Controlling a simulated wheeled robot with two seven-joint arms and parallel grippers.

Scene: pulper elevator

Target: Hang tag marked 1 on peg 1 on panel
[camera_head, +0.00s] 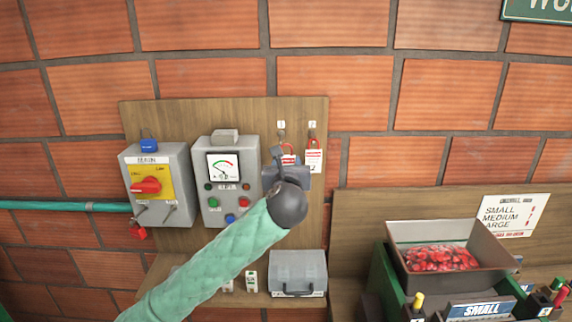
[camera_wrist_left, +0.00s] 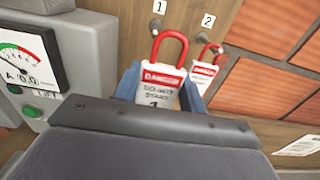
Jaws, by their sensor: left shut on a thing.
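The tag marked 1 (camera_wrist_left: 158,88) is red and white with a red shackle loop and reads "DO NOT START". My left gripper (camera_head: 288,172) is shut on it in front of the wooden panel (camera_head: 170,112). In the left wrist view, peg 1 (camera_wrist_left: 156,24) is a small peg under the label 1, just above the loop's top. From this angle I cannot tell whether the loop touches the peg. A second red and white tag (camera_head: 313,158) hangs under label 2 to the right. My wrist hides much of the held tag in the head view. My right gripper is not in view.
A grey meter box (camera_head: 226,205) and a switch box with a red knob (camera_head: 148,186) are on the panel to the left. A grey case (camera_head: 298,270) sits on the shelf below. A bin of red fruit (camera_head: 432,235) stands at right.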

